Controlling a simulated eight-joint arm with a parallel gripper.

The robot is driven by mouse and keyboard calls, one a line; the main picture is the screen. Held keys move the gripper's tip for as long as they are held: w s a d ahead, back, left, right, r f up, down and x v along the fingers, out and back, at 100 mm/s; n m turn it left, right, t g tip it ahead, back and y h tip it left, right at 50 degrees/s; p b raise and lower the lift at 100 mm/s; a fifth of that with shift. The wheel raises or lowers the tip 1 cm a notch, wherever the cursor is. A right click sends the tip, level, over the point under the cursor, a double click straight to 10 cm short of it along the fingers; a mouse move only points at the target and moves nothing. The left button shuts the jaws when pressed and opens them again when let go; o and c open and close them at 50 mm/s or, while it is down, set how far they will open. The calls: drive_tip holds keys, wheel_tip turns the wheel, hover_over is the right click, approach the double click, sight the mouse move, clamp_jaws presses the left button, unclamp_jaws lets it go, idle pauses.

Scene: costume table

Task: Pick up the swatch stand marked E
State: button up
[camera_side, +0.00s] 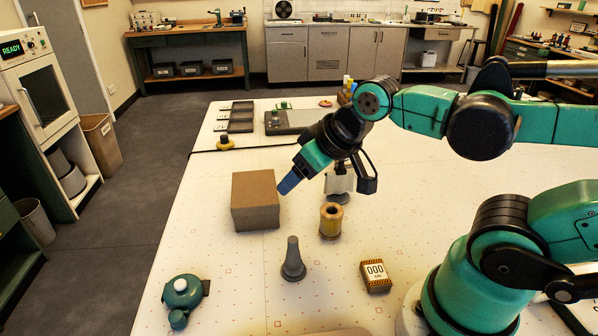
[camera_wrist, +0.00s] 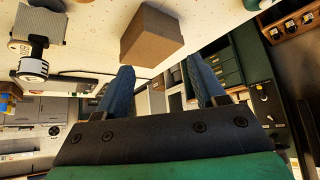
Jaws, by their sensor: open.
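My gripper (camera_side: 289,184) is open and empty, above the table and close to the upper right edge of a brown box in the side view. In the wrist view its two blue fingers (camera_wrist: 160,82) are spread apart. The swatch stand (camera_side: 340,184), pale with a dark round base, stands just right of the gripper and is partly hidden by my wrist. What looks like the same stand (camera_wrist: 33,68) is at the upper left of the wrist view, with a grey swatch and a white label whose dark mark resembles an E.
The brown box (camera_side: 255,200) also shows beyond my fingers in the wrist view (camera_wrist: 151,38). A yellow spool (camera_side: 332,221), a grey cone-shaped piece (camera_side: 293,260), a box marked 000 (camera_side: 376,276) and a green dispenser (camera_side: 183,294) stand nearby. The table's front middle has free room.

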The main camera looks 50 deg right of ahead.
wheel_tip(320, 180, up, 4)
drive_tip(key=m+t+y, duration=0.2)
drive_tip(key=m+y, duration=0.8)
drive_tip(key=m, duration=1.6)
hover_over(344, 167)
drive_tip(key=s+d, duration=0.3)
drive_tip(key=d, duration=0.1)
drive_tip(key=f, duration=1.1)
drive_tip(key=shift+w+a, duration=0.1)
drive_tip(key=shift+a, duration=0.1)
drive_tip(key=shift+w+a+f, duration=0.15)
drive_tip(key=shift+f, duration=0.1)
drive_tip(key=shift+x, duration=2.6)
clamp_jaws()
